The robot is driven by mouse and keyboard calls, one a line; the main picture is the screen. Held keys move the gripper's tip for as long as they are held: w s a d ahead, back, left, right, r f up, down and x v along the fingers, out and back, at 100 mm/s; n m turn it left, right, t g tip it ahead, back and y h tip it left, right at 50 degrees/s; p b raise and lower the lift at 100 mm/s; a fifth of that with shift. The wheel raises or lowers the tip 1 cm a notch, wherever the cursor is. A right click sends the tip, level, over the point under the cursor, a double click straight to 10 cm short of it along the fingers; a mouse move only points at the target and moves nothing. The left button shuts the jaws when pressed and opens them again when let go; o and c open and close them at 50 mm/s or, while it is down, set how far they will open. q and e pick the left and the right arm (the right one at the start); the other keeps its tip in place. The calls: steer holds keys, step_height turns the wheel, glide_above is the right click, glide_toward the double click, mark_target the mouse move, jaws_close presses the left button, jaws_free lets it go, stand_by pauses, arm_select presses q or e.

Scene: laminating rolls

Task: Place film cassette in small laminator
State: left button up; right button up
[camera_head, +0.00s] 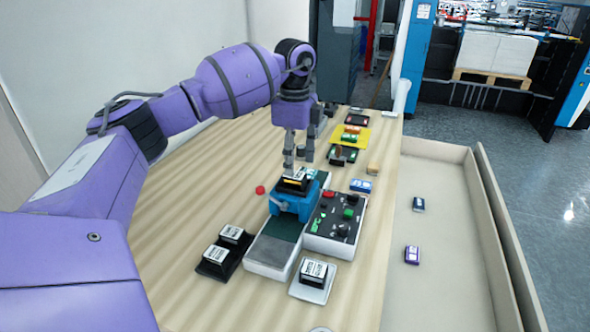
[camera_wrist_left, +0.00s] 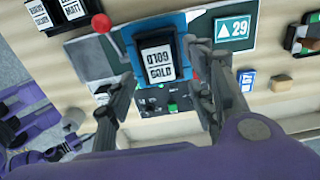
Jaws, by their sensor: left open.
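The small blue laminator (camera_head: 283,205) stands on a grey-green base in the middle of the table, with a red-knobbed lever at its left. A black cassette (camera_head: 295,181) with a white and yellow label sits in its top. In the left wrist view this cassette (camera_wrist_left: 159,62) reads "GOLD", and the laminator's blue body (camera_wrist_left: 119,25) shows around it. My left gripper (camera_head: 298,157) is open, pointing down just above the cassette. In the left wrist view its fingers (camera_wrist_left: 160,85) are apart on both sides of the cassette, with no clear contact.
A control box (camera_head: 337,222) with buttons stands right of the laminator. White-labelled cassettes on black (camera_head: 214,262) and white (camera_head: 312,281) holders are in front. Farther back are a yellow tray (camera_head: 351,136) and small boxes. A side bin (camera_head: 440,245) holds two small packs.

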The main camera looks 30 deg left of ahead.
arm_select(q)
step_height(320, 180, up, 8)
steer(key=shift+r, duration=0.25)
